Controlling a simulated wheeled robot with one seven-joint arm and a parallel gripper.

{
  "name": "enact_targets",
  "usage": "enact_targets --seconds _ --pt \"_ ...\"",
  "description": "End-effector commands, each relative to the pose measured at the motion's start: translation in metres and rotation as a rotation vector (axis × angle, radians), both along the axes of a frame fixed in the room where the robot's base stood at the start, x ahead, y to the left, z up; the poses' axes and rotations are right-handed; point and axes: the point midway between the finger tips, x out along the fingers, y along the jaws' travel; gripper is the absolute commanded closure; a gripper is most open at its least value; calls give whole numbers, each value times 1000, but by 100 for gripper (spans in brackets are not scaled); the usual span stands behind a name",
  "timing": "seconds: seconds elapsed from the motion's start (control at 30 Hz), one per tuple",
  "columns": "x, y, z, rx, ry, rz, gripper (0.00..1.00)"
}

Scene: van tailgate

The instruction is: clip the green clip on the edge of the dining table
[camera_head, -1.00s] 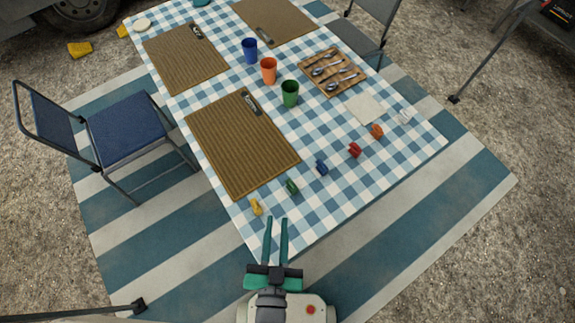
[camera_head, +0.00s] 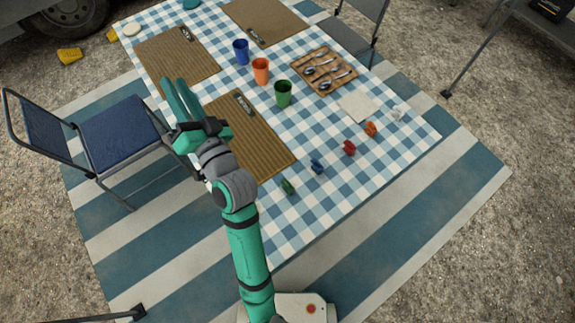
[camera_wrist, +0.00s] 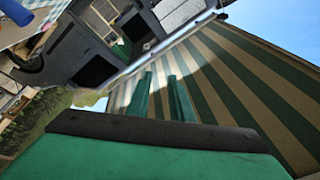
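The green clip (camera_head: 287,187) lies on the checked cloth of the dining table (camera_head: 330,200), close to the near edge, between the blue clip and my arm. My gripper (camera_head: 175,82) is raised over the left side of the table, over the woven placemats and well away from the green clip. Its two fingers are apart, with nothing between them; they show empty in the wrist view too (camera_wrist: 160,95). The wrist view faces the van and a striped awning, and the green clip is not in it.
A blue clip (camera_head: 317,166), red clip (camera_head: 349,148), orange clip (camera_head: 371,129) and white clip (camera_head: 398,113) line the near side. Blue, orange and green cups (camera_head: 283,93) stand mid-table. A blue chair (camera_head: 120,132) is at the left. The near right of the table is clear.

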Motion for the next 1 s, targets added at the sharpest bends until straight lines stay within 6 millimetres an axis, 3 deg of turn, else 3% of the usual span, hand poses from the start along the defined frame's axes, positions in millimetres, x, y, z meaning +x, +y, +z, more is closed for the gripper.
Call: enact_targets --seconds 0.1,0.2,0.33,0.47,0.6,0.77,0.87,1.0 --pt "4 22 25 -45 -35 107 80" --pt "2 41 36 -99 -48 197 80" --pt "-4 62 41 -194 -48 310 80" --pt "-12 77 33 -311 -31 413 80" --pt "-21 84 11 -460 13 508 80" --pt "-31 75 -28 -653 96 595 80" --pt "-36 59 -58 -781 166 635 80" --pt "-42 22 -101 -963 290 672 80"
